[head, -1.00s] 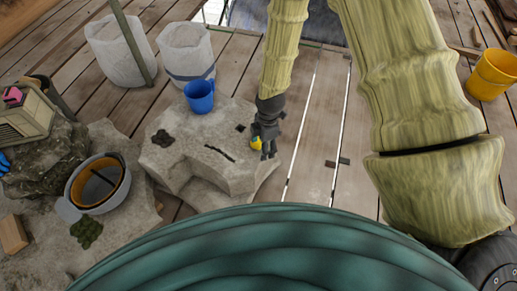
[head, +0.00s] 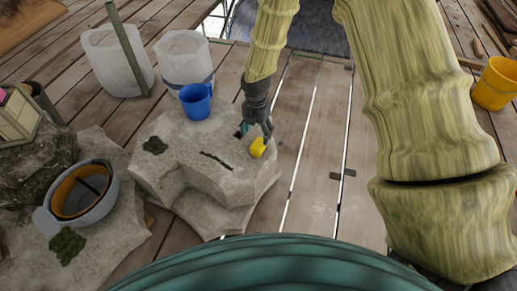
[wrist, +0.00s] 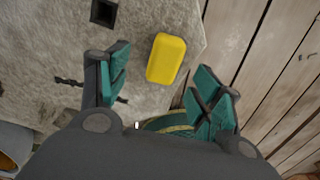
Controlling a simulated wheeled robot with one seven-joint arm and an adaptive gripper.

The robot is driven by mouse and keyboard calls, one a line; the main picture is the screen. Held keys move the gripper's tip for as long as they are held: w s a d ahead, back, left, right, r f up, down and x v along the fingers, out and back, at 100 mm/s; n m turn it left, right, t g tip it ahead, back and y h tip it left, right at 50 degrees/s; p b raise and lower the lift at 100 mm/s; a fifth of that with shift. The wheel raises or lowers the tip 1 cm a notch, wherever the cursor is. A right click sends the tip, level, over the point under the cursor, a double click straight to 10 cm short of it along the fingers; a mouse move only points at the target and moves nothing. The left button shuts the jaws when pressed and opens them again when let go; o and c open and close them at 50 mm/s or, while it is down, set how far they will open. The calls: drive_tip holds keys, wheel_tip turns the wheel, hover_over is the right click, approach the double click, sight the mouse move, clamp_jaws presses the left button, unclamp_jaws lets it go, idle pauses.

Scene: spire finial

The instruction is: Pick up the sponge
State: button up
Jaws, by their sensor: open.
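The yellow sponge (head: 258,147) lies on the right edge of the pale stone block (head: 190,155). In the wrist view the sponge (wrist: 166,58) shows whole on the stone, a little ahead of the space between my fingers. My gripper (head: 256,133) is just above and beside the sponge in the head view. In the wrist view my gripper (wrist: 160,90) has its teal-padded fingers spread wide with nothing between them.
A blue mug (head: 196,100) stands on the back of the block. Two whitish buckets (head: 118,62) stand behind it on the plank floor. A grey bucket (head: 78,190) is at left and a yellow bucket (head: 494,84) at far right.

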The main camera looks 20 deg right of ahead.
sight(258, 143)
drive_tip(key=shift+s+d+f+b, duration=0.15)
drive_tip(key=shift+f+b, duration=0.5)
drive_tip(key=shift+f, duration=1)
drive_tip(key=shift+s+d+f+b, duration=0.15)
drive_tip(key=shift+f+b, duration=0.5)
drive_tip(key=shift+f, duration=0.95)
drive_tip(key=shift+a, duration=0.1)
drive_tip(key=shift+c, duration=0.4)
drive_tip(key=c, duration=1)
